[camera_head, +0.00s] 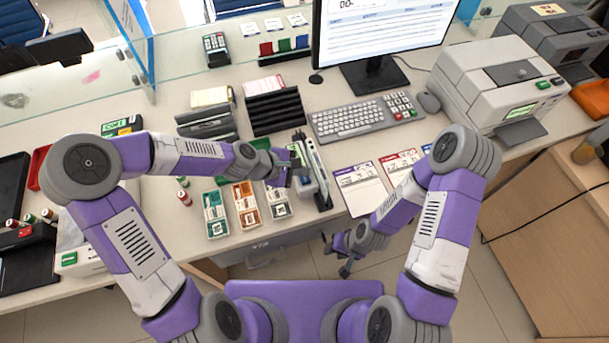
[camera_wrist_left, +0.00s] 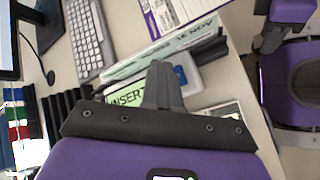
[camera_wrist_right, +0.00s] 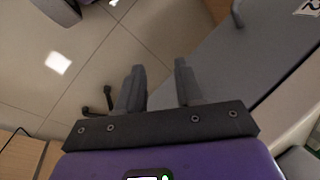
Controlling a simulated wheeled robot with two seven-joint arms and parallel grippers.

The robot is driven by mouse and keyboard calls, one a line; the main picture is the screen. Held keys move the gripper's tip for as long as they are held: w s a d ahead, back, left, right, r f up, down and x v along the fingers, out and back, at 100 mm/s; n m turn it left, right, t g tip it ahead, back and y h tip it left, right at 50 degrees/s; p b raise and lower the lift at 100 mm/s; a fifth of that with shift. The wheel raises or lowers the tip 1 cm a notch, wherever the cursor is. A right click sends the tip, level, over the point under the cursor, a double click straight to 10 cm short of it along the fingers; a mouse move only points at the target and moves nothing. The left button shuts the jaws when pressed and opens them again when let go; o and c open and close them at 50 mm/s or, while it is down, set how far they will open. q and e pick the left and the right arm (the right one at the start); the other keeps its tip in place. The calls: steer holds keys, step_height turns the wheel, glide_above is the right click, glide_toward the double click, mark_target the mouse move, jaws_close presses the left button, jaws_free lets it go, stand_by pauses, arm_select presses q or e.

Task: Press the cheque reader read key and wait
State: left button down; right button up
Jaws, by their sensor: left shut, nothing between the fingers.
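The cheque reader (camera_head: 322,192), a narrow dark and white unit, stands near the counter's front edge. In the left wrist view its green display (camera_wrist_left: 124,98) begins with "INSERT"; my gripper hides the rest. A pale green cheque-like slip (camera_wrist_left: 165,50) stands along its far side. My left gripper (camera_head: 298,168) is shut and empty, right over the reader. In the left wrist view its closed fingertips (camera_wrist_left: 163,72) overlap the reader's body; I cannot tell whether they touch it. The read key is not clearly visible. My right gripper (camera_wrist_right: 160,75) is open and empty, low before the counter.
Banknote stacks (camera_head: 246,205) lie left of the reader, and a form (camera_head: 362,188) lies to its right. A keyboard (camera_head: 350,118), a black sorter rack (camera_head: 275,110) and a monitor (camera_head: 385,35) stand behind. A grey printer (camera_head: 500,80) is at right.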

mark_target(301, 178)
arm_select(q)
steer(key=shift+f, duration=0.15)
steer(key=shift+f+b, duration=0.3)
steer(key=shift+b, duration=0.05)
steer(key=shift+f+b, duration=0.45)
stand_by(0.5)
stand_by(0.3)
steer(key=shift+r+p, duration=0.75)
steer(key=shift+r, duration=0.15)
step_height(301, 178, up, 5)
steer(key=p, duration=0.4)
